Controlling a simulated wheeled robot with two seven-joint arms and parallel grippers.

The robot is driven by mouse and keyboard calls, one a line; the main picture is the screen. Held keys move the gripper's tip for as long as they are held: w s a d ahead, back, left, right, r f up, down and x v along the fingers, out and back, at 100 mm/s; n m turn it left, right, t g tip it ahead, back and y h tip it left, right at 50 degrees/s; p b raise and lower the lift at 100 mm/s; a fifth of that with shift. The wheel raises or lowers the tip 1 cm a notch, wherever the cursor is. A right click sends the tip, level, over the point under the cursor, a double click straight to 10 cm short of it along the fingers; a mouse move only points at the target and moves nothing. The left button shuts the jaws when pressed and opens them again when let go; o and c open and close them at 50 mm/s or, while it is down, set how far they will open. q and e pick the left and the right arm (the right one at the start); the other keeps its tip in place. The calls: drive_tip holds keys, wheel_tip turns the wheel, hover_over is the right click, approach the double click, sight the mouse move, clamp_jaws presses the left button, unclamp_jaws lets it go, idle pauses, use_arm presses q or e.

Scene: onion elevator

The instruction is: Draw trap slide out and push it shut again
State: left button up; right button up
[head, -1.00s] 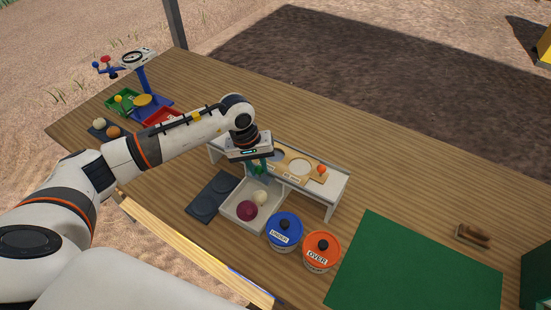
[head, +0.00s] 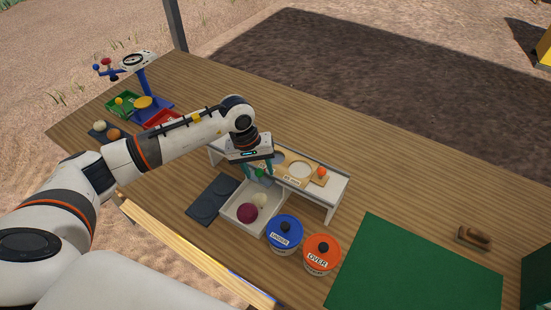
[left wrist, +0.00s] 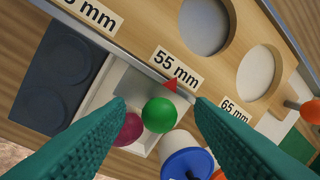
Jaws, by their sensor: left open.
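A white bench (head: 338,187) carries a wooden gauge plate (head: 300,169) with round holes, which also shows in the left wrist view (left wrist: 232,45) with labels for 55 mm and 65 mm. An orange knob (head: 322,171) sits at its right end. My left gripper (head: 258,178) is open over the front edge of the bench. Its teal fingers stand on either side of the green knob without visible contact. I cannot tell which knob belongs to the trap slide. My right gripper is not in view.
Blue UNDER (head: 284,230) and orange OVER (head: 321,249) lidded jars stand close on the right. A dark mat (head: 210,198) lies left. Green mat (head: 415,265) is at right.

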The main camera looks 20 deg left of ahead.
use_arm(q)
drive_tip(key=shift+r+p, duration=1.25)
drive_tip(key=shift+r, duration=1.65)
drive_tip(key=shift+f, duration=0.1)
